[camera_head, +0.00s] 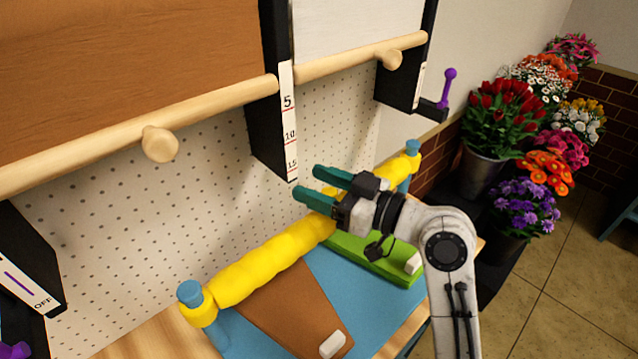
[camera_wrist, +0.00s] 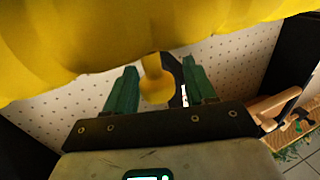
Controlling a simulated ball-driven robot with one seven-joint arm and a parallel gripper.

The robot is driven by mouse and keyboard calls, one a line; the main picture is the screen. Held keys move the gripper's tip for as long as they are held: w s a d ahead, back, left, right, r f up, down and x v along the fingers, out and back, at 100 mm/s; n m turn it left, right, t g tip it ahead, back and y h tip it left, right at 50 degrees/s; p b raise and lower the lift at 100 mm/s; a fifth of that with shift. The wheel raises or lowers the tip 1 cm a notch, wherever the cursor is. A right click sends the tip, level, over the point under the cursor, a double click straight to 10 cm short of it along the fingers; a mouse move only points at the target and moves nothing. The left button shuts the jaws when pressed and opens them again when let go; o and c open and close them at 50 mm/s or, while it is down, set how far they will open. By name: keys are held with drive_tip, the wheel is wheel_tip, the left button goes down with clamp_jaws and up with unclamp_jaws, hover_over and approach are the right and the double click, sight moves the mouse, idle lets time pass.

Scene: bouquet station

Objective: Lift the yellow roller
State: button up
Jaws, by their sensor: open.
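The yellow roller (camera_head: 270,262) is a long lumpy bar between blue end caps, running diagonally in front of the white pegboard in the head view. It fills the top of the wrist view (camera_wrist: 150,30). A yellow knob (camera_wrist: 156,85) extends from it and appears between my fingers in the wrist view; in the head view the knob is hidden. My gripper (camera_head: 306,182) has green fingers spread apart and is at the roller's middle, overlapping it in the head view. Whether the fingers touch the roller or knob cannot be told.
Wooden rails with knobs (camera_head: 160,145) cross the panels above. A black post with a number scale (camera_head: 288,110) stands behind my gripper. Below the roller are a blue surface (camera_head: 345,290), a brown sheet (camera_head: 283,305) and a green sheet (camera_head: 375,262). Flower buckets (camera_head: 482,172) stand right.

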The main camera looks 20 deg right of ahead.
drive_tip(key=b+v, duration=0.2)
drive_tip(key=v, duration=0.8)
drive_tip(key=shift+s+d+b, duration=0.2)
drive_tip(key=shift+s+b, duration=0.1)
drive_tip(key=shift+b, duration=0.05)
